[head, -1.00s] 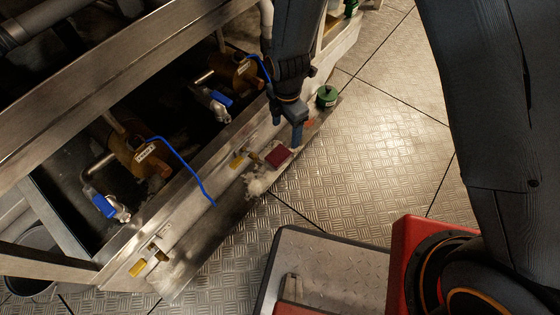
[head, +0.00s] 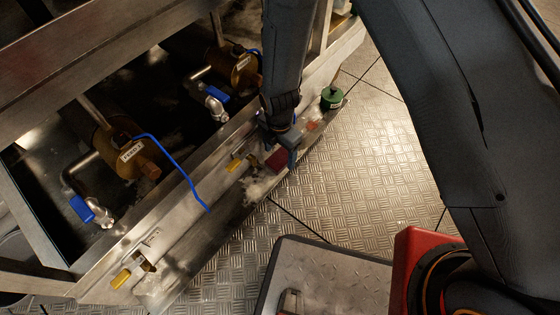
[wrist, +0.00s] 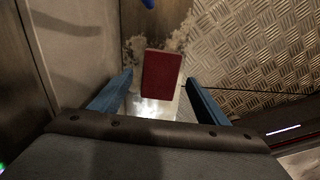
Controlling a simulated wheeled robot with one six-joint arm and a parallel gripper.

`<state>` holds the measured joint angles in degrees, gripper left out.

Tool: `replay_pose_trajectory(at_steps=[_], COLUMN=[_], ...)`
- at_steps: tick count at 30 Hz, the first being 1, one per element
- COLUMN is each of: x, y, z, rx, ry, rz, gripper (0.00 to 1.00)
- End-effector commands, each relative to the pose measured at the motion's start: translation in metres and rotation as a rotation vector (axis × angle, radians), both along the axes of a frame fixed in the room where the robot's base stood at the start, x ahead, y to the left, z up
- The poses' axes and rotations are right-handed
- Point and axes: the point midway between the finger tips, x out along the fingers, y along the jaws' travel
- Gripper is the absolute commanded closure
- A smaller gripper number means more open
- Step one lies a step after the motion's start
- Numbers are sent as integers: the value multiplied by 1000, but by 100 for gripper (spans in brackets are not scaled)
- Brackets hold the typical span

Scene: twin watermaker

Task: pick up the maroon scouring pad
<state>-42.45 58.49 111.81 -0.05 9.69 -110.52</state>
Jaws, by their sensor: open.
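The maroon scouring pad (wrist: 161,75) is a flat dark red rectangle lying on a light, stained metal ledge. In the wrist view it lies ahead of and between the two blue fingers of my gripper (wrist: 155,98), which is open and empty. In the head view the pad (head: 277,160) is partly hidden behind my gripper (head: 283,150), which hangs over the ledge right at the pad. I cannot tell the exact height between fingertips and pad.
The ledge (head: 225,222) runs along a metal frame with yellow-handled valves (head: 121,279). A green round container (head: 332,98) stands farther along it. A blue cable (head: 176,165) hangs over the frame's edge.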

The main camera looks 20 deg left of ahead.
Motion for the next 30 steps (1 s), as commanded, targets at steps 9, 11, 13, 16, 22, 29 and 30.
replay_pose_trajectory(at_steps=[9, 11, 13, 16, 22, 29, 30], x=[0, 0, 0, 0, 0, 0, 0], y=[0, 0, 0, 0, 0, 0, 1], z=[-18, -18, -18, -18, -18, -8, -2], rx=[0, 0, 0, 0, 0, 0, 0], ry=[-1, -1, -1, -1, -1, -1, -1], rz=[0, 0, 0, 0, 0, 0, 0], gripper=[31, 33, 45, 62, 75, 75, 75])
